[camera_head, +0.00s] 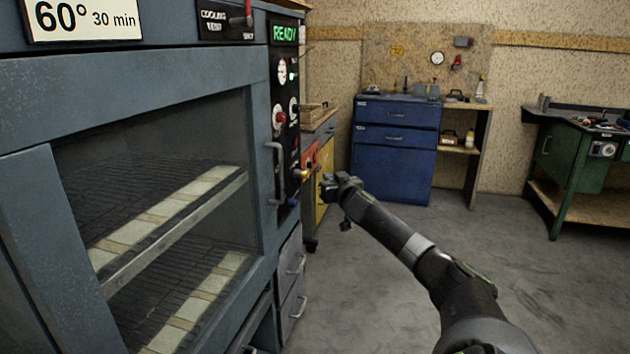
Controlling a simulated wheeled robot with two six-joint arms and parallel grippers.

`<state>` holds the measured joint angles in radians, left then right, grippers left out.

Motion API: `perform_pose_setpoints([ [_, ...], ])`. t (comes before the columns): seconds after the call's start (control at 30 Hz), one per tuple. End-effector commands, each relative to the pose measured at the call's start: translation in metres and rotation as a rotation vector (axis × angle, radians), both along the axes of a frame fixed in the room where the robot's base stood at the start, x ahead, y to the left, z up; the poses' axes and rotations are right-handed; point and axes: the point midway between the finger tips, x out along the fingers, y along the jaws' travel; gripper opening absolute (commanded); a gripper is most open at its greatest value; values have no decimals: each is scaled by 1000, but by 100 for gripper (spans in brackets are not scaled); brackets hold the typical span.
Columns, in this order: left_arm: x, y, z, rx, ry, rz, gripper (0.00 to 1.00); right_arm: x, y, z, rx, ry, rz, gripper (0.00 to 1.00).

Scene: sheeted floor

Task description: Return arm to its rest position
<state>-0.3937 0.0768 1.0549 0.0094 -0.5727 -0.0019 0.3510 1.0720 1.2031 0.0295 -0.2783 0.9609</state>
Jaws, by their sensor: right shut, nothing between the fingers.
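My right arm comes in from the lower right and reaches toward the middle of the head view. Its gripper (328,186) is shut and empty, out in front of the right side of a blue-grey oven (120,85). The gripper appears close to the oven's control panel (285,110), near the yellow and blue knobs at its lower end. I cannot tell whether it touches anything. The green display on the panel reads READY. The oven's window door is shut, with racks visible behind it. My left gripper is not in view.
A blue cabinet (393,165) stands at the back wall beside a small shelf (478,150). A green workbench (562,150) is at the right. A cart with a yellow side (326,175) stands just past the oven. The grey floor (560,290) at right is clear.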

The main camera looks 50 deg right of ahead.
Motion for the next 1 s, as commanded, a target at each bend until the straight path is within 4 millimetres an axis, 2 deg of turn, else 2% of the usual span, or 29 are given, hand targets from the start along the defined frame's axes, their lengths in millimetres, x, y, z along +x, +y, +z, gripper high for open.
perform_pose_setpoints([
  [0.33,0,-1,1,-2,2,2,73,-4,-1,-2,1,3,0,0],
  [0.37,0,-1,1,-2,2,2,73,-4,-1,-5,3,8,-1,0],
  [0.47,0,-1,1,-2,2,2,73,-7,2,-34,10,50,-7,0],
  [0.57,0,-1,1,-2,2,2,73,-15,10,-90,24,136,-17,0],
  [0.7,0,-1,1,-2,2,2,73,-42,30,-192,47,301,-28,0],
  [0.77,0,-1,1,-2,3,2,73,-58,41,-234,55,374,-30,0],
  [0.8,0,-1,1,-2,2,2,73,-69,50,-262,62,423,-30,0],
  [0.87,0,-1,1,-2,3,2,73,-89,64,-302,73,495,-27,0],
  [0.9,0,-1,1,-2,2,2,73,-102,74,-328,80,545,-25,0],
  [1.0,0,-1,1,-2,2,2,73,-140,101,-389,99,664,-14,0],
])
